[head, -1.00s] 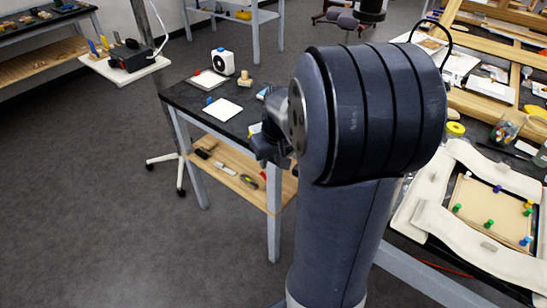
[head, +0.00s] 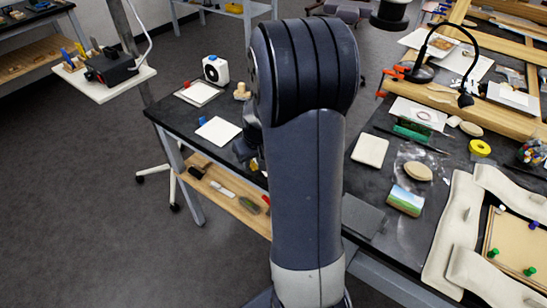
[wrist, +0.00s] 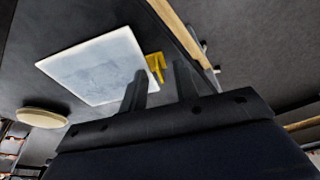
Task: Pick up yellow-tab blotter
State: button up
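The yellow-tab blotter shows in the wrist view as a pale square pad (wrist: 95,65) on a dark surface, with an upright yellow tab (wrist: 155,66) at its right edge. My gripper (wrist: 160,70) is open, and the yellow tab appears between its two fingertips in the picture. I cannot tell how far apart in depth they are, and I see no grip. In the head view my arm hides most of this spot; a small yellow patch (head: 254,164) shows beside the wrist.
The side table also holds a blue-tab blotter (head: 218,131), a red-tab blotter (head: 200,93) and a white device (head: 215,69). A round beige object (wrist: 41,117) lies left in the wrist view. A cluttered workbench (head: 395,235) stands to the right.

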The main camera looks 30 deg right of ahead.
jog(key=shift+c, duration=0.4)
grip_shut()
notch_tip(320, 180, up, 10)
dwell(0.5)
